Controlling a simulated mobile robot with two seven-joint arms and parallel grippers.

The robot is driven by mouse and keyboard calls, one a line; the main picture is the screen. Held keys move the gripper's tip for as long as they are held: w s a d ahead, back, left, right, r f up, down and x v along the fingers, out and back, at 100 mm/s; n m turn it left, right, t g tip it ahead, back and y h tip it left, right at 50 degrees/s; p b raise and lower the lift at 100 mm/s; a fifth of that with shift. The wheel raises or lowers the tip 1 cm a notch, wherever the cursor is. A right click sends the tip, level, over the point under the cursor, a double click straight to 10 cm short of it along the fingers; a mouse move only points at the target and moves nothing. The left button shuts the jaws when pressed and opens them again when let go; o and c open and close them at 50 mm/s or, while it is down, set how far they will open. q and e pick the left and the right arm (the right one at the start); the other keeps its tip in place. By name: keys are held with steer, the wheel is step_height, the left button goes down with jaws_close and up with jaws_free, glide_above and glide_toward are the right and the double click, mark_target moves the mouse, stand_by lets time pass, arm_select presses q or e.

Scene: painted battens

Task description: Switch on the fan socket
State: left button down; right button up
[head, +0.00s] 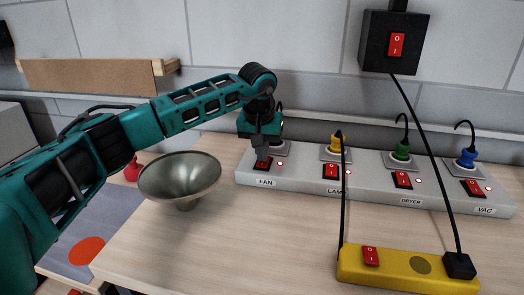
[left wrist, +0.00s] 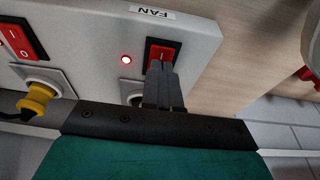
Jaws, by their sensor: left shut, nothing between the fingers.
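A long white power strip (head: 325,190) lies on the table, with labelled sockets and red rocker switches. The fan switch (head: 262,163) is at its left end above the FAN label (head: 266,182); it also shows in the left wrist view (left wrist: 162,47). The fan socket is mostly hidden behind the gripper. My right gripper is out of view.
The lamp (head: 331,171), dryer (head: 402,180) and vac (head: 473,188) switches sit to the right, with yellow, green and blue plugs behind. A yellow power strip (head: 400,270) lies in front. A metal bowl (head: 180,177) stands left. A black switch box (head: 393,42) is above.

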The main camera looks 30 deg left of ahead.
arm_select(q)
steer(key=a+v, duration=0.1)
steer(key=v, duration=1.1)
steer(key=shift+d+r, duration=0.45)
steer(key=shift+d, duration=0.05)
steer(key=shift+s, duration=0.15)
